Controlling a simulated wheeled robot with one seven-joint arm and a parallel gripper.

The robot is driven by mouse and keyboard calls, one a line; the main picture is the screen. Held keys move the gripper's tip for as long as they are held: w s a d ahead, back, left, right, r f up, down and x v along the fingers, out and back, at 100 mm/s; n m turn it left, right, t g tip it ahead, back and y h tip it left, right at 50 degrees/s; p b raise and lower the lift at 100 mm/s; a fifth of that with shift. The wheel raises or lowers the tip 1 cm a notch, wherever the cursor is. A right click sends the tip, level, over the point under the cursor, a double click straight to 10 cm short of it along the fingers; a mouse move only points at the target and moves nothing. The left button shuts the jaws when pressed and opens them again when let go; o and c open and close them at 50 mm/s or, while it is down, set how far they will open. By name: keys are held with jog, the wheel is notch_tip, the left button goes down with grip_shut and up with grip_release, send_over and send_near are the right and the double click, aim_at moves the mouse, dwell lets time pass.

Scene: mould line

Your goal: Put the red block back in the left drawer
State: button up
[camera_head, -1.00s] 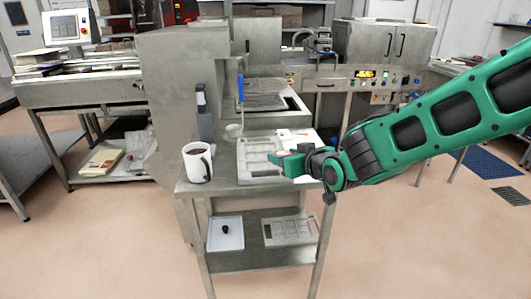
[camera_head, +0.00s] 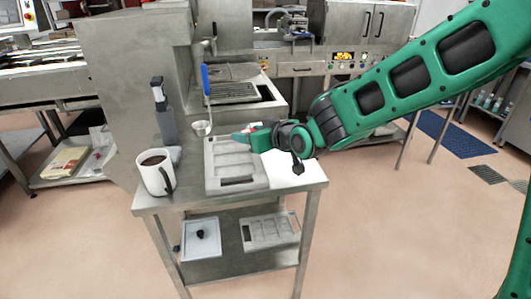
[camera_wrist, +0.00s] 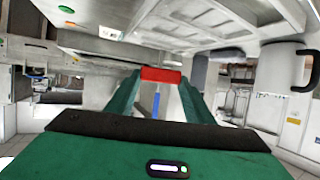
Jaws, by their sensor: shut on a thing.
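My gripper (camera_head: 246,137) is above the grey moulded tray on the small steel table. It is shut on the red block (camera_wrist: 160,75), which sits between the green fingertips in the wrist view. In the head view only a small bit of red shows at the fingertips. A closed steel drawer front (camera_head: 301,69) with a dark handle is under the back counter. I cannot tell whether it is the left drawer.
The steel table (camera_head: 170,201) bears the grey moulded tray (camera_head: 222,187), a white mug (camera_head: 160,180) with dark liquid and a small cup (camera_head: 201,128). Two trays lie on its lower shelf.

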send_over(280, 161)
notch_tip(280, 161, down, 5)
jog(key=shift+d+f, duration=0.1)
jog(key=shift+f, duration=2)
jog(key=o, duration=0.8)
jog(key=shift+r, duration=0.1)
jog(key=v, duration=1.2)
